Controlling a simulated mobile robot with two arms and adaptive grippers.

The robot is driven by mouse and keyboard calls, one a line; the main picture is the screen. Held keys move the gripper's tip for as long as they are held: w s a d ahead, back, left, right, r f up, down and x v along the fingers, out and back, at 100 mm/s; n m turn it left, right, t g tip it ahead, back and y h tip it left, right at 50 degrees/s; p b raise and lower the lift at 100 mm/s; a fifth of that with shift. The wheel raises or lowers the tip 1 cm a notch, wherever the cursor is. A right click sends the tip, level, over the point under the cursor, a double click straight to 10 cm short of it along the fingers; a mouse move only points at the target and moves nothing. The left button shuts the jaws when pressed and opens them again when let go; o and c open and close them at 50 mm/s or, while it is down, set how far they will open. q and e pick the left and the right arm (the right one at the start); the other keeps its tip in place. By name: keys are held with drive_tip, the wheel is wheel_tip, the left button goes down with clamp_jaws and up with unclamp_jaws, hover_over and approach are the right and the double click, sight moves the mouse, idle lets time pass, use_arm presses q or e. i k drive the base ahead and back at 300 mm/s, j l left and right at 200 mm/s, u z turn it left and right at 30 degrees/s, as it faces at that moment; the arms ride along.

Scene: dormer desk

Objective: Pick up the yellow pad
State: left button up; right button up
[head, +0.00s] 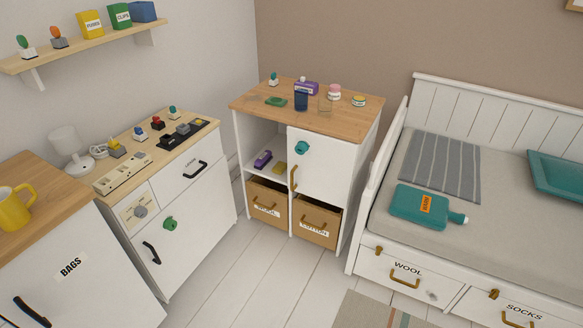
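A small, flat yellow thing (279,168), which looks like the yellow pad, lies on the open shelf of the wood-topped cabinet (247,107). A purple item (263,159) is to its left on the same shelf. The pad's right side is close to the cabinet's white door (318,170), which is shut. Its details are too small to make out. Neither of my grippers is in view.
Two labelled drawers (265,201) are below the shelf. A dresser (190,205) stands left, a bed (470,190) right. The plank floor (270,275) in front is clear.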

sight(279, 166)
drive_tip(key=i+u, duration=0.1)
drive_tip(key=i+j+z, duration=0.1)
drive_tip(key=i+z, duration=0.2)
drive_tip(key=i, duration=1.05)
